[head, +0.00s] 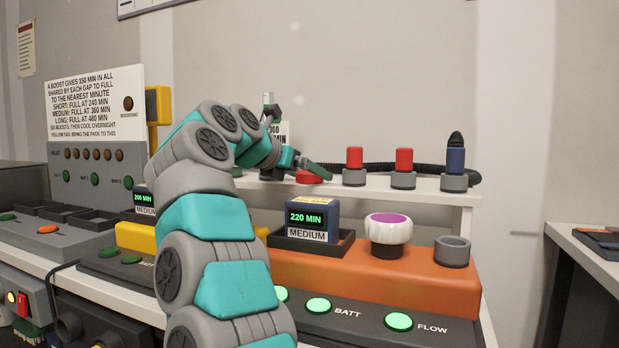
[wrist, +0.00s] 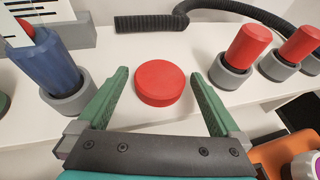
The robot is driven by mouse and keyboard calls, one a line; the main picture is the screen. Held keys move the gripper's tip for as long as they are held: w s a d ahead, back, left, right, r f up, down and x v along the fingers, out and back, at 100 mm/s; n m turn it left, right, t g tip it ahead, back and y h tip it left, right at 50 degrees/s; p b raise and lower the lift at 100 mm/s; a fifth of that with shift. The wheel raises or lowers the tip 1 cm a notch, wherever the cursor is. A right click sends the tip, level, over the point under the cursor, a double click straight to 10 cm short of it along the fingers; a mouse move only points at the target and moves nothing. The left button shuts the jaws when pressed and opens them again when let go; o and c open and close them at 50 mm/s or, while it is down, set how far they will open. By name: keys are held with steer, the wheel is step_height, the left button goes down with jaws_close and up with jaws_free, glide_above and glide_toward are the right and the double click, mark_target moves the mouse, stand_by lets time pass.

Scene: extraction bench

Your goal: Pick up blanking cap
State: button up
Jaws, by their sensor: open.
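The blanking cap appears to be the flat round red disc (wrist: 160,83) lying on the white shelf. In the head view, part of the red disc (head: 309,177) shows beneath my arm's end. My gripper (wrist: 161,76) is open and empty, with one green finger on each side of the disc. Small gaps show between the disc and both fingers in the wrist view. Whether the fingers are down at the disc's height I cannot tell.
Red-topped plugs (head: 354,159) stand in grey holders right of the disc. A blue cylinder (wrist: 48,65) in a grey holder stands left in the wrist view. A black corrugated hose (wrist: 165,22) runs behind. Below the shelf is an orange unit (head: 350,265) with a battery pack (head: 312,220).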

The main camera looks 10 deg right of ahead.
steer(key=c, duration=1.3)
steer(key=shift+r, duration=0.2)
